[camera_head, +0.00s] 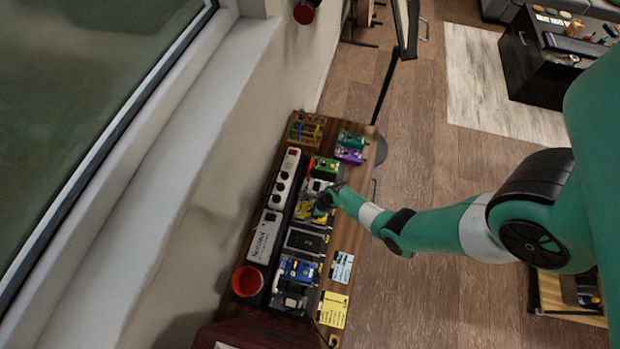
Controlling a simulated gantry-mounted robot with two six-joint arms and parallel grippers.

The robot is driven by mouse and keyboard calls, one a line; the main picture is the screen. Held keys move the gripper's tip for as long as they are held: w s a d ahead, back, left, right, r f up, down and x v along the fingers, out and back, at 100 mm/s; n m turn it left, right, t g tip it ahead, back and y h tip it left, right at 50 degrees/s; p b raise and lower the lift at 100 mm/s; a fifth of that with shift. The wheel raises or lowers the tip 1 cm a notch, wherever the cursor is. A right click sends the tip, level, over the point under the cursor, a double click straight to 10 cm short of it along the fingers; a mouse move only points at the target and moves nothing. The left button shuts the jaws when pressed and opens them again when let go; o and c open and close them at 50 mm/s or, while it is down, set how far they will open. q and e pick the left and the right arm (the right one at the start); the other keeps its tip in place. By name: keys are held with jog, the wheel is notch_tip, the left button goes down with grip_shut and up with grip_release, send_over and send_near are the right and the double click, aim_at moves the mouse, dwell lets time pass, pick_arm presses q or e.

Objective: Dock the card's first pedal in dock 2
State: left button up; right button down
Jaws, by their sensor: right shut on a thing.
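My right gripper (323,203) reaches in from the right over the pedalboard, its fingers shut on what looks like a yellow pedal (304,210). The contact is small and partly hidden by the gripper. The pedalboard has a row of dark docks along the bench. An empty-looking dark dock (304,240) lies just below the yellow pedal in the picture. A blue pedal (298,269) sits further down the row and a green pedal (325,168) near its top. A yellow card (333,309) and a pale blue card (342,267) lie beside the row; their writing is unreadable.
The wooden bench (240,306) also carries a teal pedal (351,139), a purple pedal (349,155), a white power strip (286,180), a grey box (264,238), a red cup (247,281) and a wooden rack (306,130). The wall and window close off the left.

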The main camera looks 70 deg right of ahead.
jog(key=shift+f+b, duration=0.6)
jog(key=shift+f, duration=0.05)
grip_release()
dwell(0.4)
notch_tip(320, 180, up, 8)
jog(key=p, duration=0.8)
jog(key=shift+r+p, duration=0.15)
jog(key=shift+p, duration=0.2)
